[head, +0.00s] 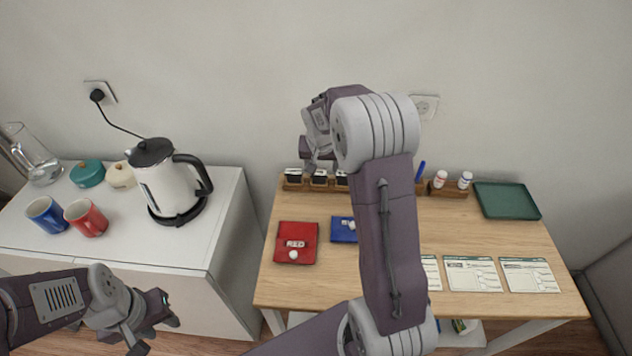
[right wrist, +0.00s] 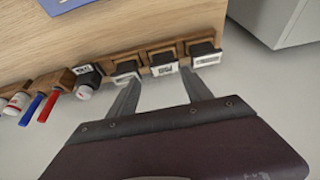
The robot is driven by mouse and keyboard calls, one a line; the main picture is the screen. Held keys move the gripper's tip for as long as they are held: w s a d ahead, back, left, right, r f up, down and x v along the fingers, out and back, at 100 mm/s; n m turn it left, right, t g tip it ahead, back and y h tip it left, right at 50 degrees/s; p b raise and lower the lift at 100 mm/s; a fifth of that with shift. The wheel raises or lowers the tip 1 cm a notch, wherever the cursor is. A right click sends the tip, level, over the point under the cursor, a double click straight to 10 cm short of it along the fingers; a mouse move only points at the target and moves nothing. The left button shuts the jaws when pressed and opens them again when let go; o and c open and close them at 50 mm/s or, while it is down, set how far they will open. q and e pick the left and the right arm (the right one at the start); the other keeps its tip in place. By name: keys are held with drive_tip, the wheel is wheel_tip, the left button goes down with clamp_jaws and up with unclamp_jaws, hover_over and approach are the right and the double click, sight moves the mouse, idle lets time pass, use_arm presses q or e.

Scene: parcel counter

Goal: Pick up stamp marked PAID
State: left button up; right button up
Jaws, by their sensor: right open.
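Several dark stamps with white labels stand in wooden holders along the back edge of the table. In the right wrist view, the label on the middle stamp (right wrist: 164,68) seems to read PAID upside down; the lettering is small. It also shows in the head view (head: 319,177). One stamp (right wrist: 205,52) is to its right and another (right wrist: 125,72) to its left. My right gripper (right wrist: 161,76) is open and empty, its fingertips just short of the middle stamp, one toward each side. My left gripper (head: 158,332) is low at the left, away from the table; its jaw state is unclear.
A red ink pad (head: 297,243) and a blue pad (head: 343,230) lie in front of the stamps. Bottles (head: 465,180), a green tray (head: 507,201) and printed forms (head: 473,274) are at the right. A kettle (head: 170,185) and mugs stand on the white cabinet (head: 225,215).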

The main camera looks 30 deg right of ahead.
sight(319, 173)
drive_tip(key=f, duration=0.1)
drive_tip(key=w+f, duration=0.1)
drive_tip(key=f, duration=0.1)
drive_tip(key=shift+w+a+f, duration=0.1)
drive_tip(key=shift+w+a, duration=0.1)
drive_tip(key=shift+w, duration=0.1)
drive_tip(key=shift+d+f, duration=0.25)
drive_tip(key=shift+f, duration=0.15)
drive_tip(key=x, duration=0.4)
drive_tip(key=shift+w, duration=0.1)
drive_tip(key=shift+w+f, duration=0.2)
drive_tip(key=shift+f, duration=0.05)
use_arm(q)
drive_tip(key=shift+w+a+f, duration=0.1)
drive_tip(key=shift+a+f, duration=0.15)
drive_tip(key=shift+a, duration=0.05)
use_arm(e)
drive_tip(key=shift+s, duration=0.1)
drive_tip(key=c, duration=1)
drive_tip(key=shift+r, duration=0.15)
